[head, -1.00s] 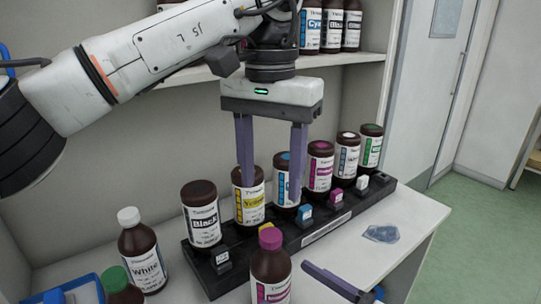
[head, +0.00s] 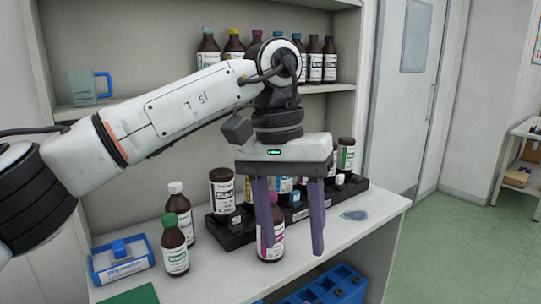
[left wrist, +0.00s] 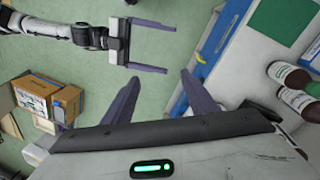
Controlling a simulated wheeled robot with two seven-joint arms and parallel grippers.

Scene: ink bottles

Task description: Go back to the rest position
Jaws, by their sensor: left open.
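My left gripper (head: 291,240) is open and empty in the head view. Its two purple fingers point down in front of the black bottle rack (head: 232,235), which holds brown bottles in a row. The left finger partly covers a magenta-capped bottle (head: 271,246) standing in front of the rack. The palm hides much of the middle bottles. In the left wrist view the left fingers (left wrist: 162,92) are spread apart. My right gripper (left wrist: 160,46) shows there too, its fingers apart with nothing between them, over the green floor. It is not in the head view.
A white-capped bottle (head: 176,203) and a green-capped bottle (head: 175,254) stand left of the rack, near a blue holder (head: 122,262). A shelf above bears several bottles and a mug (head: 88,88). A blue crate (head: 322,286) sits below the worktop. Boxes (left wrist: 40,97) stand on the floor.

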